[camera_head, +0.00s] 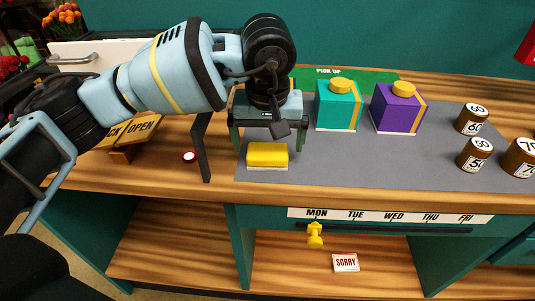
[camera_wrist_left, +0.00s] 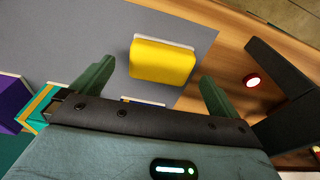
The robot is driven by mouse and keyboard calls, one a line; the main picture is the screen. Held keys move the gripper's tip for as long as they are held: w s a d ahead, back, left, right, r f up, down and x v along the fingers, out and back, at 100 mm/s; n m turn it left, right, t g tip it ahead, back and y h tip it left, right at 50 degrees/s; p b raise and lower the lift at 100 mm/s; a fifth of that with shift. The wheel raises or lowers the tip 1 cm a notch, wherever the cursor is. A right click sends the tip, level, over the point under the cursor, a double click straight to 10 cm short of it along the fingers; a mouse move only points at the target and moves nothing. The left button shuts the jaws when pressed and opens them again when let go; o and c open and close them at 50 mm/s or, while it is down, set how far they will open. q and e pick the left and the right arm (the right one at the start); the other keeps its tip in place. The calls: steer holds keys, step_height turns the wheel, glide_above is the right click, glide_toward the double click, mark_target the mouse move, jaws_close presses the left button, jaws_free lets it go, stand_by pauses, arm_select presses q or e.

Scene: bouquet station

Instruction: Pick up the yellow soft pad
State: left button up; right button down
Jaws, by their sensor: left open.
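The yellow soft pad (camera_head: 267,154) lies on the grey mat (camera_head: 345,165) near its left front corner, on a thin white base. My left gripper (camera_head: 268,146) is above and a little behind the pad, fingers pointing down. In the left wrist view the pad (camera_wrist_left: 162,60) shows ahead of and between the two open green fingers (camera_wrist_left: 155,82), touching neither as far as I can see. The gripper is empty. My right gripper is not in view.
A teal box (camera_head: 337,108) and a purple box (camera_head: 396,112) stand right of the gripper. Brown weights (camera_head: 475,154) stand farther right. A weekday strip (camera_head: 385,217) runs along the front edge.

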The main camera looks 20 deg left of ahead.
mark_target(268, 149)
arm_select(q)
steer(key=f, duration=0.3)
steer(key=shift+w+a+f, duration=0.15)
steer(key=shift+w+f, duration=0.05)
steer(key=shift+w, duration=0.1)
steer(key=shift+c, duration=0.4)
steer(key=c, duration=0.9)
steer(key=shift+c, duration=0.2)
steer(key=shift+r, duration=0.15)
step_height(268, 149, up, 10)
steer(key=shift+f, duration=0.1)
